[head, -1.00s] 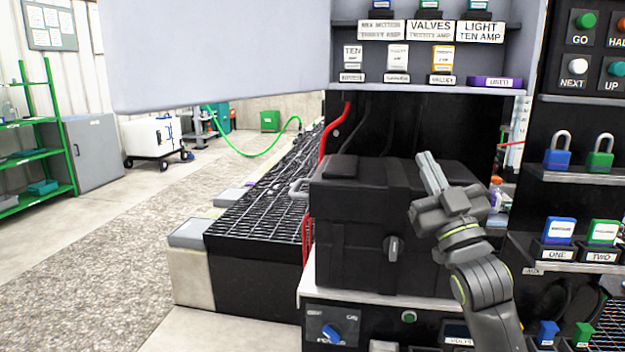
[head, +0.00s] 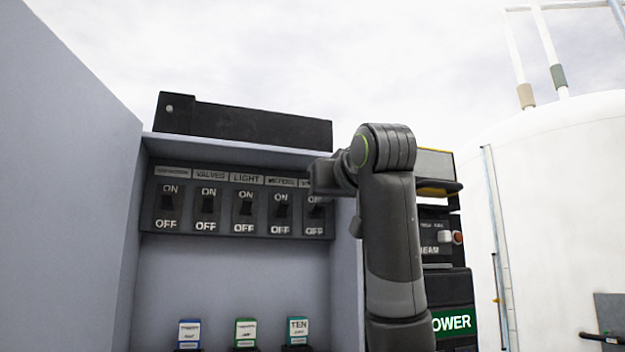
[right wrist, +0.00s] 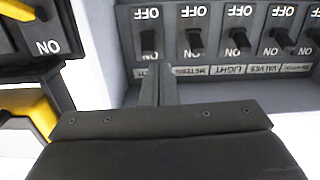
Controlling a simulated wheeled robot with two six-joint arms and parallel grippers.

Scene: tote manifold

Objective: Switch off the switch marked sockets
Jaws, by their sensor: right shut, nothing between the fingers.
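A dark switch panel (head: 186,222) inside a grey cabinet carries a row of toggle switches, with ON above and OFF below. Labels VALVES, LIGHT and METERS are readable; the rightmost label begins with S and is mostly covered by my right gripper (head: 322,178). My right gripper (right wrist: 157,90) is shut and empty, fingertips close to this switch's label; contact cannot be told. My left gripper is out of view.
The cabinet's grey side wall (head: 347,275) stands just right of the switches, and its open door (head: 65,180) is at left. Several coloured labelled blocks, one green (head: 246,333), stand below. A black unit marked POWER (head: 452,322) is at right.

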